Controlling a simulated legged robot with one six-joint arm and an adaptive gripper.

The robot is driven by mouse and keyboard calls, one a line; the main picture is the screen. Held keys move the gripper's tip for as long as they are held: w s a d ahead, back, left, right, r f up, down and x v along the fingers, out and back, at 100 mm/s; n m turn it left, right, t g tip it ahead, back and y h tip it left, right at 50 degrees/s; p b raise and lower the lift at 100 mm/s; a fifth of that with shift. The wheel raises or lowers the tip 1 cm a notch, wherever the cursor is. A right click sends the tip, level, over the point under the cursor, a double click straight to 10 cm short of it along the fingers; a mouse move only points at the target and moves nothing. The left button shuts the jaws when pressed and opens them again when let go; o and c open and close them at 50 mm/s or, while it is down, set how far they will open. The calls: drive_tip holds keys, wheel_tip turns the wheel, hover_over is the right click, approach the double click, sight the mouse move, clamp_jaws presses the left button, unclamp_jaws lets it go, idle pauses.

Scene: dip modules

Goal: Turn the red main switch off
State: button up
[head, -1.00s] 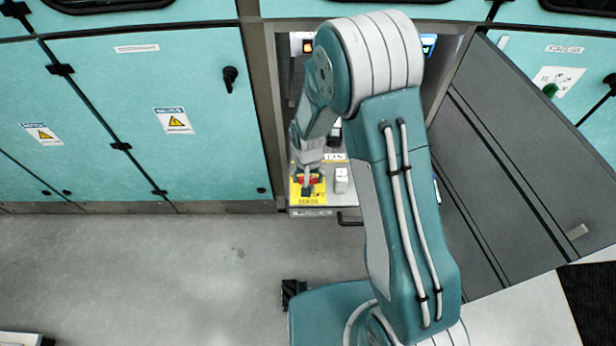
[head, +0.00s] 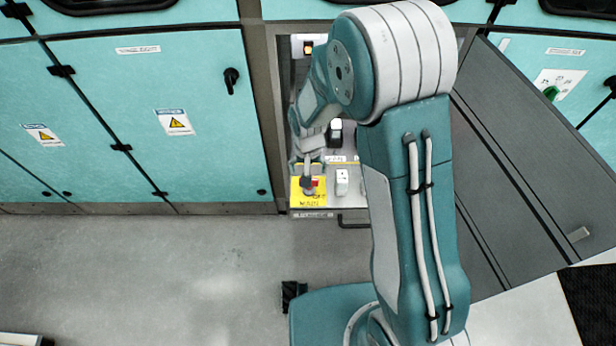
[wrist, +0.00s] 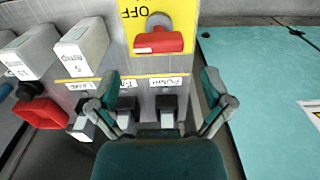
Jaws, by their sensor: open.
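The red main switch (wrist: 158,42) shows in the wrist view as a red handle on a yellow plate (wrist: 180,12). The handle lies crosswise in that view, beside an upside-down OFF label. My gripper (wrist: 158,85) is open, its two fingers spread wide with nothing between them, and the switch lies beyond the fingertips. In the head view, part of the red switch (head: 315,183) shows on the yellow plate (head: 300,197), close to my gripper (head: 309,168). My gripper hides part of the switch there, and contact cannot be told.
White modules (wrist: 80,45) with labels stand beside the plate. Another red handle (wrist: 40,108) is at left in the wrist view, and dark-and-white modules are below. In the head view, closed teal cabinets (head: 150,110) stand left and an open grey door (head: 530,150) stands right.

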wheel_tip(320, 180, up, 6)
drive_tip(key=shift+r, duration=0.25)
drive_tip(key=shift+a, duration=0.1)
drive_tip(key=s+d+r+t, duration=0.1)
drive_tip(key=s+d+r, duration=0.25)
drive_tip(key=r, duration=0.45)
drive_tip(key=s+d+r+t, duration=0.2)
drive_tip(key=s+d+r, duration=0.15)
drive_tip(key=r, duration=0.45)
drive_tip(key=s+d+r+t, duration=0.1)
drive_tip(key=s+d+r, duration=0.2)
drive_tip(key=s, duration=0.3)
drive_tip(key=s+d+r+t, duration=0.1)
drive_tip(key=s+d+r, duration=0.2)
drive_tip(key=s, duration=0.3)
drive_tip(key=shift+r+n+t, duration=0.3)
drive_tip(key=shift+r, duration=0.1)
